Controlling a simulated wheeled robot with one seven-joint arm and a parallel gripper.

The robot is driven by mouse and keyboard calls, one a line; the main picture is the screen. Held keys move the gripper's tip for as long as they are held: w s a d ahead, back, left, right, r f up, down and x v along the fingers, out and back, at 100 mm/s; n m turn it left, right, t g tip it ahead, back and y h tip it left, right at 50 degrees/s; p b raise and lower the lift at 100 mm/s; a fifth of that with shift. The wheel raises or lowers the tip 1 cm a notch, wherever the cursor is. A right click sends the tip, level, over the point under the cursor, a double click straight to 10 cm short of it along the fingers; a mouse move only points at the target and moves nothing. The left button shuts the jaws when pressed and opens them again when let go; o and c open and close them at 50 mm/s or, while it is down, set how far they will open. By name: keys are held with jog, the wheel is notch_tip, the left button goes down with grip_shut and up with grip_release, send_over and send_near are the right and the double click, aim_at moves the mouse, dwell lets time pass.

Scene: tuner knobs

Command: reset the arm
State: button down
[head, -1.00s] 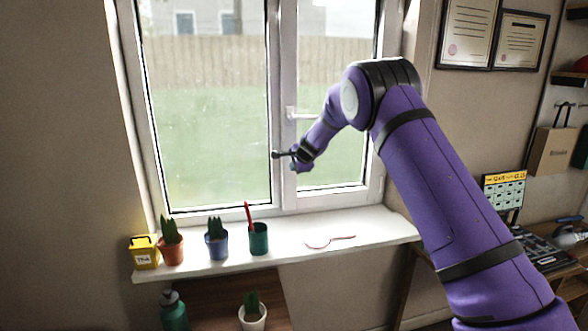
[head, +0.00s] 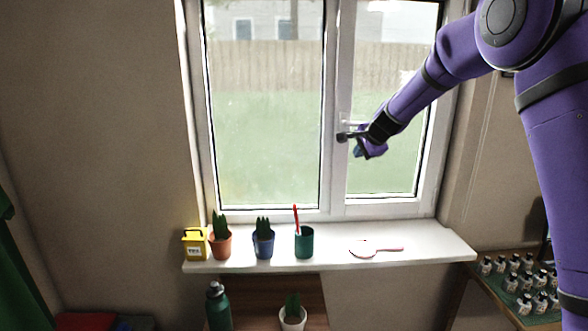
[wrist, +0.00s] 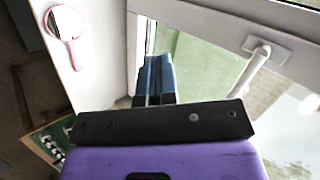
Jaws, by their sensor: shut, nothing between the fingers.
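My gripper (head: 360,149) is at the end of my purple arm, in front of the window's right-hand pane in the head view. In the wrist view, its blue fingers (wrist: 154,80) are together with nothing between them. The white window handle (wrist: 257,62) stands to the right of the fingers in the wrist view, apart from them. In the head view the handle is mostly hidden behind the gripper.
The white windowsill (head: 330,262) below holds a yellow box (head: 195,244), a cactus in an orange pot (head: 221,244), one in a blue pot (head: 263,243), a green cup (head: 304,242) and a pink hand mirror (head: 364,249). Several small bottles (head: 523,277) stand at right.

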jog(key=s+d+r+n+g, duration=0.1)
jog(key=s+r+n, duration=0.4)
jog(key=s, duration=0.8)
jog(key=s+d+r+n+g, duration=0.15)
jog(key=s+r, duration=0.45)
jog(key=s, duration=0.7)
jog(key=s+d+f+n+h, duration=0.1)
jog(key=s+d+f+n, duration=0.1)
jog(key=s, duration=1.1)
jog(key=s+d+f+n+h, duration=0.1)
jog(key=s+f+n, duration=0.2)
jog(key=s, duration=1.1)
jog(key=shift+d+n+g+h, duration=0.3)
jog(key=shift+d+n+g, duration=0.15)
jog(key=shift+n, duration=0.4)
jog(key=shift+s, duration=0.1)
